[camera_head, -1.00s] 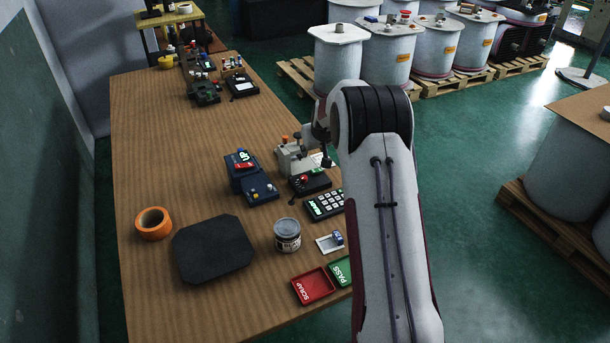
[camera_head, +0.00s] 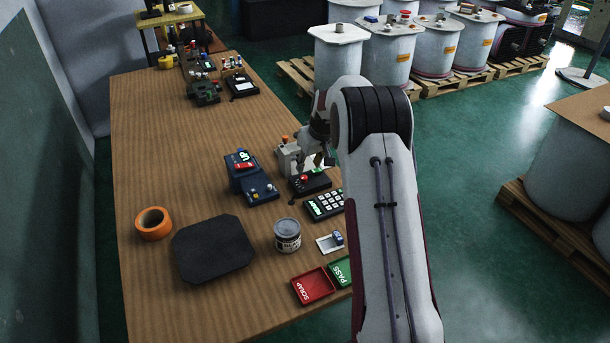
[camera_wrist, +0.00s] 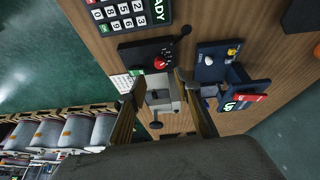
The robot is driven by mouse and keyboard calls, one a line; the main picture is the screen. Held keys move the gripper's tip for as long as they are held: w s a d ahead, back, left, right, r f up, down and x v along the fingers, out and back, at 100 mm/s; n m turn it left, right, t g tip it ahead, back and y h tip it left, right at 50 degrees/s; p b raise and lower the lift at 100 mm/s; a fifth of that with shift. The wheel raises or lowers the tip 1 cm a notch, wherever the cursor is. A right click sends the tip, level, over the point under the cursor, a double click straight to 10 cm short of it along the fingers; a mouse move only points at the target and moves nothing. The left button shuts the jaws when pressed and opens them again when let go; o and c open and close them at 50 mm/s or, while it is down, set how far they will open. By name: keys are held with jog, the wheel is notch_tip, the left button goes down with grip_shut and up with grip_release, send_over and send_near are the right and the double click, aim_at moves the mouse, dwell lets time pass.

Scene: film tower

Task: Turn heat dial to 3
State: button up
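No dial marked for heat can be read in these views. A grey-white machine with an orange top knob (camera_head: 288,157) stands on the bench; part of it shows between my fingers in the wrist view (camera_wrist: 160,98). In front of it is a black box (camera_head: 317,183) with a red knob (camera_wrist: 160,62). A dark blue unit (camera_head: 245,184) with a lit UP display and small white and yellow knobs stands left of them; it also shows in the wrist view (camera_wrist: 220,68). My gripper (camera_wrist: 158,82) is open, with its fingers apart above the grey-white machine and nothing visibly held.
A keypad (camera_head: 324,205), a tin (camera_head: 287,235), a black pad (camera_head: 213,249), orange tape (camera_head: 153,223), and red (camera_head: 313,286) and green (camera_head: 341,271) trays lie nearer.

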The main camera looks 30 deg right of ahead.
aim_at(304, 177)
jog(key=shift+x, duration=3.85)
grip_shut()
